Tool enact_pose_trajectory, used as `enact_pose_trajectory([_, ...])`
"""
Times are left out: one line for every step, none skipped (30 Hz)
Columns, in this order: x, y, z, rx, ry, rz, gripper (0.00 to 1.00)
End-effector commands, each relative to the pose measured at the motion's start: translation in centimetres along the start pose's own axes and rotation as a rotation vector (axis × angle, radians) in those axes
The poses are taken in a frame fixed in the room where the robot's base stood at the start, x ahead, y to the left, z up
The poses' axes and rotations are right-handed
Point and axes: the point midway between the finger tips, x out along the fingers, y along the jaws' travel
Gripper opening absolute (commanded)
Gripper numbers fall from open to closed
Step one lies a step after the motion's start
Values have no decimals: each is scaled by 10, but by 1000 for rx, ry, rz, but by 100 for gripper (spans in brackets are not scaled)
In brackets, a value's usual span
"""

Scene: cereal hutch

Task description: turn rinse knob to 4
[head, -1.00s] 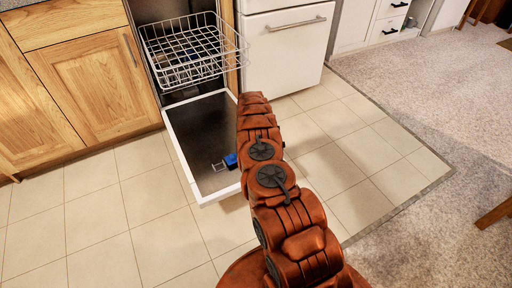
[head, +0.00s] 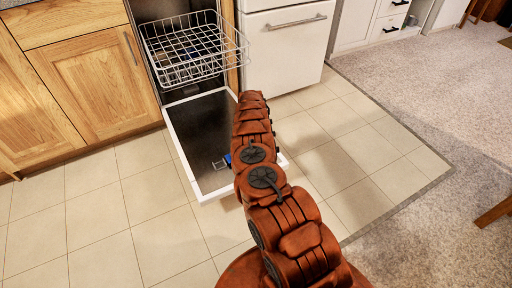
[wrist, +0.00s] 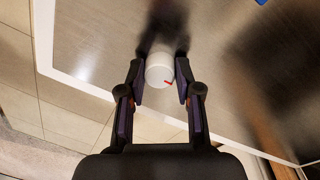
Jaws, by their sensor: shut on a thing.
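The rinse knob (wrist: 159,73) is a round white knob with a red mark at its lower right edge, in the wrist view. It sits on the grey inner face of the open dishwasher door (wrist: 90,50). My gripper (wrist: 160,80) is shut on the knob, with one dark finger on each side. No numbers around the knob can be read. In the head view the open door (head: 205,130) lies flat with a white rim. My arm covers its right part, and the gripper and knob are hidden there.
A white wire rack (head: 190,50) is pulled out above the door. A small blue part (head: 228,160) is on the door beside my arm. Wooden cabinets (head: 90,80) stand at left and a white appliance (head: 285,50) at right. The tiled floor (head: 110,230) is clear.

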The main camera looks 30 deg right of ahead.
Motion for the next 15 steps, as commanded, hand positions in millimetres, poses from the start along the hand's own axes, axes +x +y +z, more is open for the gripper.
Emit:
enact_pose_trajectory([0,0,0,1,0,0,0])
enact_pose_trajectory([0,0,0,1,0,0,0])
enact_pose_trajectory([0,0,0,1,0,0,0])
enact_pose_trajectory([0,0,0,1,0,0,0])
enact_pose_trajectory([0,0,0,1,0,0,0])
enact_pose_trajectory([0,0,0,1,0,0,36])
enact_pose_trajectory([0,0,0,0,0,0,39])
enact_pose_trajectory([0,0,0,0,0,0,42])
enact_pose_trajectory([0,0,0,0,0,0,46])
enact_pose_trajectory([0,0,0,0,0,0,49])
enact_pose_trajectory([0,0,0,0,0,0,52])
enact_pose_trajectory([0,0,0,-1,0,0,56])
enact_pose_trajectory([0,0,0,-1,0,0,59])
enact_pose_trajectory([0,0,0,-1,0,0,59])
enact_pose_trajectory([0,0,0,-1,1,0,59])
